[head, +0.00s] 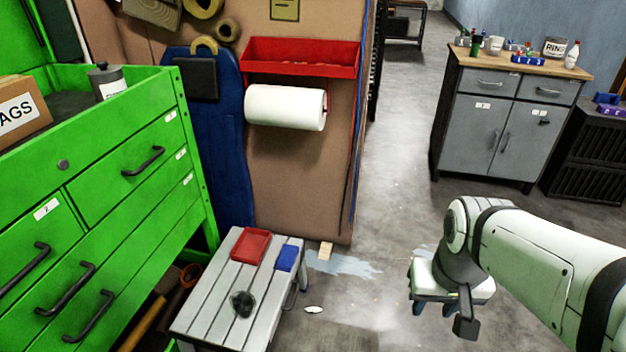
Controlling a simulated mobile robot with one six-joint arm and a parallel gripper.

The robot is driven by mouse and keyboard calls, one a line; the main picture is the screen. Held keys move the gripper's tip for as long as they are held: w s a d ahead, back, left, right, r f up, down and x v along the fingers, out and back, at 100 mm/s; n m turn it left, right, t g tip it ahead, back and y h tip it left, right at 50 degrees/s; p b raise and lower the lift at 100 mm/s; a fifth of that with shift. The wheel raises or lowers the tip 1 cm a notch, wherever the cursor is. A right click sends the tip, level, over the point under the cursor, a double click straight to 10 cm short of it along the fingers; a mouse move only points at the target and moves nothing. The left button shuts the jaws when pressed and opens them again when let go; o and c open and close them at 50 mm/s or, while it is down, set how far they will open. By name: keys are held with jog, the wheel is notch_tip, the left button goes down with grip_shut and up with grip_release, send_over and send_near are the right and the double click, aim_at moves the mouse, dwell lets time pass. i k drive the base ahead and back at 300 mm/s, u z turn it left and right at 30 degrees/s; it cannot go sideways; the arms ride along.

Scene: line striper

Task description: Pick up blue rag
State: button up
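A small, flat blue piece (287,258), which looks like the blue rag, lies on the right edge of a low grey slatted stool (205,285). It is just right of a red tray (251,245) on the same stool top. My gripper (433,308) hangs above the floor to the right of the stool, well apart from the blue piece. It points downward and nothing shows in it. Its fingers are partly hidden by the wrist, so their opening is unclear.
A dark lump (242,304) sits on the stool's front. A green drawer cabinet (110,200) stands close on the left. A board (290,185) with a paper roll (285,107) is behind. A grey cabinet (470,130) stands back right. Floor between stool and gripper is mostly clear.

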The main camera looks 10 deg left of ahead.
aim_at(287, 257)
jog(key=i, duration=0.95)
jog(key=z, duration=0.05)
